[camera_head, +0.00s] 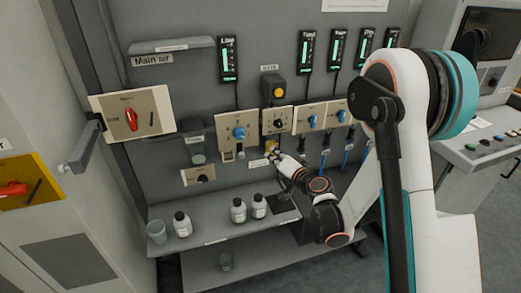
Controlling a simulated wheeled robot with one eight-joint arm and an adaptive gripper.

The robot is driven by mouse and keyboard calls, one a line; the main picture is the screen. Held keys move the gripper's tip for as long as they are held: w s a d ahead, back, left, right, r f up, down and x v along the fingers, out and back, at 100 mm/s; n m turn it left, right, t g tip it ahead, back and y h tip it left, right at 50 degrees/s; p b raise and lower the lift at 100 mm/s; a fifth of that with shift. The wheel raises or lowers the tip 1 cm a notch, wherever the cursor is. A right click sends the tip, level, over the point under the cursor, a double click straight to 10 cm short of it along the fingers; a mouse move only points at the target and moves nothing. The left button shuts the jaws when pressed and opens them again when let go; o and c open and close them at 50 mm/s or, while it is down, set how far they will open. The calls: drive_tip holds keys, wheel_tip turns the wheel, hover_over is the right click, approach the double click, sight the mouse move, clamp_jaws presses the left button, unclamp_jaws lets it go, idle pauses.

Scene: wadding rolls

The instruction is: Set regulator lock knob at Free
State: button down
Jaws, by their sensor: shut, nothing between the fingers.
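A grey wall panel carries several plates with knobs; their small labels are too blurred to read, so I cannot tell which one is the regulator lock knob. A blue knob (239,133) sits on a beige plate, and a black knob (278,123) sits on the narrower plate to its right. A small yellow part (270,145) is just below that narrower plate. My gripper (272,155) is shut and empty, right at the yellow part; I cannot tell whether it touches. The fingertips partly cover that spot.
A shelf (220,228) below holds several white bottles (238,210) and a cup (156,232). More blue knobs (312,122) are to the right, partly near my arm. A red knob (131,119) is on a plate under "Main air". A grey handle (80,155) juts out at left.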

sight(241, 155)
drive_tip(key=shift+w, duration=0.1)
idle(0.3)
drive_tip(key=w+a+f+b, duration=0.4)
drive_tip(key=w+a, duration=0.3)
drive_tip(key=shift+w+a, duration=0.25)
drive_tip(key=shift+w, duration=0.1)
